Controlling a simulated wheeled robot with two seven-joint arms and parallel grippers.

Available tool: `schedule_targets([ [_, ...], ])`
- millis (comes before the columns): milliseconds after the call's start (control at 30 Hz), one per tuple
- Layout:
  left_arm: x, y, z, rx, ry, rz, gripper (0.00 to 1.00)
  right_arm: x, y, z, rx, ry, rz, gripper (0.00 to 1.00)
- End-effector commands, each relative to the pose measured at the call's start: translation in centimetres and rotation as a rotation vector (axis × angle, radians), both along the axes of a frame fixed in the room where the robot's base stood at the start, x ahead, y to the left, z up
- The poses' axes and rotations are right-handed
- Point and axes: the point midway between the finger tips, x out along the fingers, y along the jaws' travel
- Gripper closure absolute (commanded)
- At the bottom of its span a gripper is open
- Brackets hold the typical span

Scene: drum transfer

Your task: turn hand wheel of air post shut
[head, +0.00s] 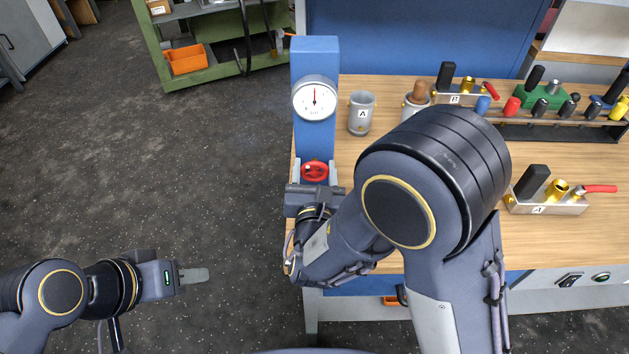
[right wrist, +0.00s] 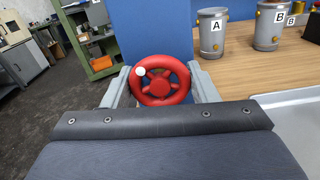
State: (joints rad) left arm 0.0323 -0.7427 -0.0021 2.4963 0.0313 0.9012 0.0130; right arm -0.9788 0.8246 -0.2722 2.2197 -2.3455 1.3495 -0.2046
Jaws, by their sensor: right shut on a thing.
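The air post (head: 315,58) is a blue column at the left end of the bench, with a round white gauge (head: 314,98) whose needle points about straight up. Its red hand wheel (head: 314,169) sits low on the front. In the right wrist view the wheel (right wrist: 160,80) shows a white dot at its upper left. My right gripper (head: 318,172) has one finger on each side of the wheel and is shut on its rim. My left gripper (head: 195,275) hangs empty over the floor at the lower left, seen edge-on, so its opening does not show.
Grey cups (head: 361,112) marked A and B stand on the wooden bench (head: 470,240) right of the post. A valve block marked A (head: 545,195) and a rack of fittings (head: 555,130) are further right. A green shelf (head: 215,65) stands behind. The floor at left is clear.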

Motion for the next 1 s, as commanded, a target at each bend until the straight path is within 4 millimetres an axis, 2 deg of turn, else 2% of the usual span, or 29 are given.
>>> schedule_targets([
  [33,0.0,0.0,-1.6,0.0,0.0,0.0,0.64,-0.1,-0.1,-0.9,0.047,0.005,0.0,0.7],
  [500,0.0,0.0,-8.1,0.0,0.0,0.0,0.64,-0.1,0.0,-0.8,0.436,0.005,0.002,0.7],
  [733,0.0,0.0,-9.9,0.0,0.0,0.0,0.64,-0.1,0.0,-0.6,0.544,0.006,0.002,0.7],
  [1000,0.0,0.0,-10.6,0.0,0.0,0.0,0.64,-0.1,0.0,-0.4,0.595,0.009,0.002,0.7],
])
